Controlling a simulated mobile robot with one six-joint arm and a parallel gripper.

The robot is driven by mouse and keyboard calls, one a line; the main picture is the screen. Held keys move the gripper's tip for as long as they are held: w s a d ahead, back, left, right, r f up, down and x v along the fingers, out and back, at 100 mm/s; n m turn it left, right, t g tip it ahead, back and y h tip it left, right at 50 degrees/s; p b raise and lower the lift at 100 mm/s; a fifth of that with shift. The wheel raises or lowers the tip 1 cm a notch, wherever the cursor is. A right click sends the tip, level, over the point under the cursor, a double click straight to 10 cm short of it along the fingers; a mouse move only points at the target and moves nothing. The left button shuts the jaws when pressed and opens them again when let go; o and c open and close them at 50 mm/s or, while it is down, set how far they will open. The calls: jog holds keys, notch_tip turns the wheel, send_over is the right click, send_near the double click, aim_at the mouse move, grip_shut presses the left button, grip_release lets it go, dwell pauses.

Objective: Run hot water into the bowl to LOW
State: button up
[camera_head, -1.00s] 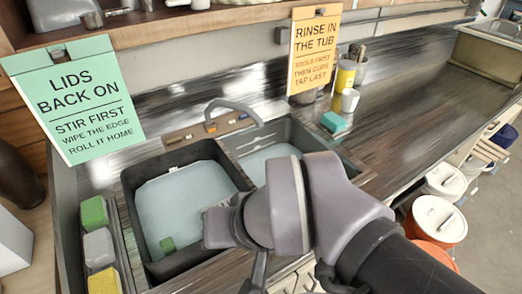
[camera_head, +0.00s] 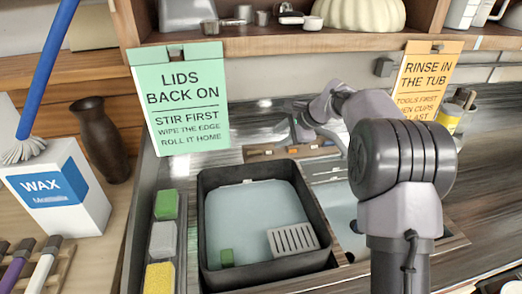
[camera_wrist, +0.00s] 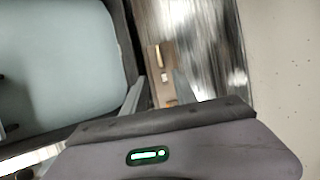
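The sink has a left basin (camera_head: 208,225) and a right basin (camera_head: 345,238), both with pale blue insides. Which one is the bowl, and any LOW mark, I cannot tell. My gripper (camera_head: 298,128) is at the back, above the strip near the spout. In the wrist view my gripper (camera_wrist: 160,92) has its fingers apart, with the tap strip (camera_wrist: 156,96) and its orange and white handle parts below and between them. No running water is visible.
Signs hang behind, the green one (camera_head: 180,98) left and the orange one (camera_head: 428,78) right. A wax box (camera_head: 62,190) stands far left.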

aim_at(256, 152)
jog(key=b+x, duration=0.3)
jog(key=x, duration=1.2)
jog(key=shift+w+a+f, duration=0.15)
jog(key=shift+a+f, duration=0.1)
jog(key=shift+f, duration=0.05)
grip_shut()
jog(key=shift+r, duration=0.1)
